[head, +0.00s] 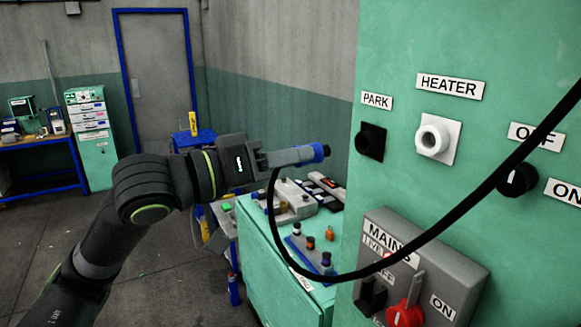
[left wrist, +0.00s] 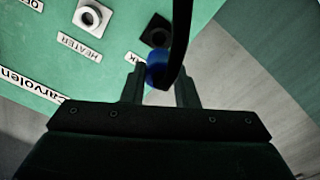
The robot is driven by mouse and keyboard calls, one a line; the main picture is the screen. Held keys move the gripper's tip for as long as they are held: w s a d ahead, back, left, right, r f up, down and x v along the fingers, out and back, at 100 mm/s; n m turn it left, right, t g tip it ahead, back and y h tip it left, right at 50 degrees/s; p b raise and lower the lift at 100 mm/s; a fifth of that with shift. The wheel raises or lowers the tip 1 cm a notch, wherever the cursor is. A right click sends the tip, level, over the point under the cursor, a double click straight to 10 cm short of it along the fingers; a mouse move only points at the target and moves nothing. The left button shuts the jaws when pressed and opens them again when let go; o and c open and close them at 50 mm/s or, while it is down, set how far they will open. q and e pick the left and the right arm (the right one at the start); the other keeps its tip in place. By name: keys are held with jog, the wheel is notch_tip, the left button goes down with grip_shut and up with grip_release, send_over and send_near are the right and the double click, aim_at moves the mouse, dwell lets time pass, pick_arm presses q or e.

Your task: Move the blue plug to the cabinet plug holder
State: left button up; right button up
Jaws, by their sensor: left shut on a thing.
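My left gripper (head: 285,159) is shut on the blue plug (head: 318,152), whose blue end points right toward the green cabinet (head: 455,35). A black cable hangs from the plug and loops up to the right. In the left wrist view the plug (left wrist: 156,72) sits between the fingers, partly hidden by the cable. The black PARK socket (head: 370,141) is on the cabinet face, right of the plug and apart from it. It also shows in the left wrist view (left wrist: 156,32). The white HEATER socket (head: 437,139) is right of PARK. My right gripper is not in view.
A grey MAINS box (head: 450,272) with a red switch (head: 405,315) juts from the cabinet below. A black knob (head: 518,180) is at right. A green bench (head: 262,262) with several small parts stands below my gripper. The cable crosses in front of the cabinet.

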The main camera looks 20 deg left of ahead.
aim_at(322, 146)
pick_arm(q)
jog(key=shift+r+p, duration=0.1)
jog(key=shift+p, duration=0.2)
jog(key=shift+w+d, duration=0.25)
jog(key=shift+w, duration=0.05)
jog(key=x, duration=0.4)
jog(key=shift+w+d, duration=0.35)
jog(key=shift+p, duration=1.15)
dwell(1.1)
jog(key=shift+x, duration=1.45)
